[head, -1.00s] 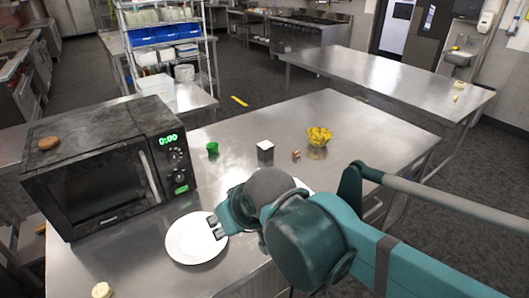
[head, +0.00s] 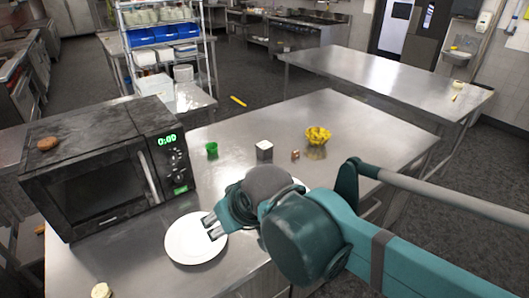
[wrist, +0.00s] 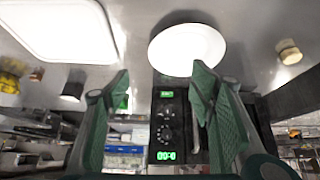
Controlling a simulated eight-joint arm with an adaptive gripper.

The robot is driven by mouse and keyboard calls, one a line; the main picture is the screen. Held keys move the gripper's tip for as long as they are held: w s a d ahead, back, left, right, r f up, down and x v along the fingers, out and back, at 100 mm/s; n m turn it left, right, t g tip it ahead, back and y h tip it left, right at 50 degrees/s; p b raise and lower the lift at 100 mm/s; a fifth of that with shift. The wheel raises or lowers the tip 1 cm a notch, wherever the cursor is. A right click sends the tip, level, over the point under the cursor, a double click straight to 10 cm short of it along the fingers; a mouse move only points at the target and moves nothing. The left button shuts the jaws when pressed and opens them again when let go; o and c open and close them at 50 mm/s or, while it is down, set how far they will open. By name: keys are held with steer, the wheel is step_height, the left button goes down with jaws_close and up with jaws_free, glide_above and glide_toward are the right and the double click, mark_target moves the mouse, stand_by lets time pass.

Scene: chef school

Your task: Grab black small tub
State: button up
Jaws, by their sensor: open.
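The likely black small tub (head: 264,151) is a small box with dark sides and a pale top, upright on the steel table beyond my gripper. In the wrist view a dark shape at the left, likely the same tub (wrist: 74,86), lies outside my fingers. My gripper (head: 211,227) is over the white plate (head: 187,247), its fingers pointing left, apart from the tub. In the wrist view my gripper (wrist: 162,82) is open and empty, with the microwave (wrist: 166,128) showing beyond the gap.
The black microwave (head: 95,185) stands at the left. A white tray (wrist: 62,28) is partly hidden behind my arm in the head view. The table's right side is clear.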

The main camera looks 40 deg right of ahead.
steer(key=w+d+r+n+g+h+p, duration=0.2)
steer(key=w+d+r+n+p, duration=0.35)
steer(key=w, duration=0.55)
steer(key=n+g+h+p, duration=0.2)
steer(key=n+g+p, duration=0.3)
steer(key=n+p, duration=0.6)
glide_above(262, 145)
steer(key=a+b, duration=0.2)
steer(key=a, duration=0.1)
steer(key=shift+n, duration=0.75)
steer(key=f, duration=1.1)
steer(key=shift+s+f, duration=0.2)
steer(key=shift+s, duration=0.15)
steer(key=shift+w+d+f+n+h, duration=0.15)
steer(key=shift+d+f+n+h, duration=0.15)
steer(key=shift+d+f, duration=0.25)
steer(key=shift+x, duration=1.3)
